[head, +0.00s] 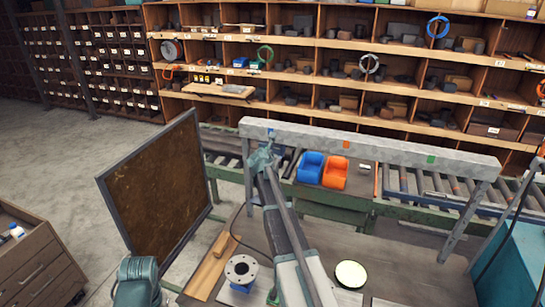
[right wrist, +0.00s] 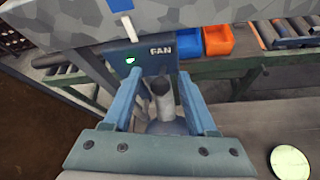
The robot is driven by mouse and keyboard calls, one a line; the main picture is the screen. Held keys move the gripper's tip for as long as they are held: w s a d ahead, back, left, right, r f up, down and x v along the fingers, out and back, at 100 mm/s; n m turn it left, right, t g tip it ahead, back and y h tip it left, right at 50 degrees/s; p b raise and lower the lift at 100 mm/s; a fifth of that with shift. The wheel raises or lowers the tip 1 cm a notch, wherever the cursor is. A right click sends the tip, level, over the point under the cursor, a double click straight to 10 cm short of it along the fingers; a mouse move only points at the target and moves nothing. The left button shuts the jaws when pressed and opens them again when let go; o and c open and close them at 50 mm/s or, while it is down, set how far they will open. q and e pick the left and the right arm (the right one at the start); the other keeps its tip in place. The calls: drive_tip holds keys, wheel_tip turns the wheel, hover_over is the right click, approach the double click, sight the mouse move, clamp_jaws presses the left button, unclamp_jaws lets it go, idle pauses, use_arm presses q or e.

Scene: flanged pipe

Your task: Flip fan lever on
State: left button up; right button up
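The box marked FAN (right wrist: 160,58) hangs under the grey speckled beam in the right wrist view. A small green light (right wrist: 130,60) shows on its face. A short white lever (right wrist: 127,24) stands above the box, against the beam, tilted slightly left. My right gripper (right wrist: 160,82) is open, its two blue fingers apart below the box, with no contact visible. In the head view my right gripper (head: 262,158) is up at the beam's left part and hides the box. A grey cylinder between the fingers is unclear.
The grey beam (head: 380,148) spans above the table. Blue (head: 310,167) and orange (head: 335,171) bins sit behind it by the roller conveyor. A white flanged piece (head: 242,269) and a pale yellow disc (head: 351,274) are on the table. A framed brown panel (head: 155,185) stands left.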

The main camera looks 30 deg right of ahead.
drive_tip(key=s+a+r+p, duration=0.2)
drive_tip(key=s+a, duration=0.9)
drive_tip(key=s, duration=0.1)
drive_tip(key=shift+s+r, duration=0.1)
idle(0.4)
